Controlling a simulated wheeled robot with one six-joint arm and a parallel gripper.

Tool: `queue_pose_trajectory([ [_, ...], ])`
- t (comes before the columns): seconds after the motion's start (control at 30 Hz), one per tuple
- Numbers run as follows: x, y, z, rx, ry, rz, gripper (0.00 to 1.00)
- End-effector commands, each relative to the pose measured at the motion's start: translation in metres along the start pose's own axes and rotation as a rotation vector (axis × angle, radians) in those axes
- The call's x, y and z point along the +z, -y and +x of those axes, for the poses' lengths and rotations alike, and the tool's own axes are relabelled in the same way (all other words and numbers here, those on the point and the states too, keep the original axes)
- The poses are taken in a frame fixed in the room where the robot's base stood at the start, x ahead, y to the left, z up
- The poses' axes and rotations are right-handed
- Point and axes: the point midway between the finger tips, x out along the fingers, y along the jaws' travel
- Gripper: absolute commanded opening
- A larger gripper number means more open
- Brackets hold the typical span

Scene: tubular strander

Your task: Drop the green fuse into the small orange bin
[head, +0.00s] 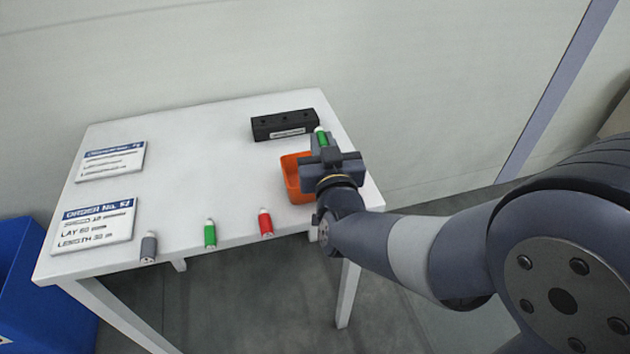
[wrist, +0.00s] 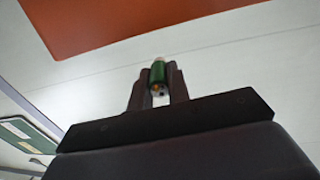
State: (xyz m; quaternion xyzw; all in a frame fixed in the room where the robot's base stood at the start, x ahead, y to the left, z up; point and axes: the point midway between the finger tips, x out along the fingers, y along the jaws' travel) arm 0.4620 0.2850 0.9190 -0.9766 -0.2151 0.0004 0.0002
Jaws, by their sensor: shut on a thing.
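A green fuse with a white tip (head: 320,135) is held between the fingers of my gripper (head: 322,142). In the wrist view the green fuse (wrist: 158,76) sits between the two dark fingers (wrist: 158,88), seen end-on. The small orange bin (head: 291,178) is on the right part of the white table, partly hidden behind my gripper. In the wrist view an orange surface of the bin (wrist: 110,18) fills the upper left. My gripper is over or beside the bin's right side; the exact height is hard to tell.
A black block with holes (head: 284,125) stands behind the bin. A grey fuse (head: 148,247), another green fuse (head: 210,234) and a red fuse (head: 265,222) stand along the front edge. Two order signs (head: 95,225) (head: 111,161) lie at left. A blue container (head: 22,285) is beside the white table (head: 190,150).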

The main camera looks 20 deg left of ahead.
Motion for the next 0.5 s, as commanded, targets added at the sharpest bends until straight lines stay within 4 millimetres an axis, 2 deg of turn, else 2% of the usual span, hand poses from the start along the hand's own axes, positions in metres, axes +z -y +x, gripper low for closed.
queue_pose_trajectory([
  [0.17,-0.0009,0.0,0.0,0.0,-0.001,0.0,0.0],
  [0.2,-0.0009,0.0,0.0,0.0,-0.001,0.0,0.2],
  [0.5,-0.0009,0.0,0.0,0.0,-0.001,0.0,0.42],
])
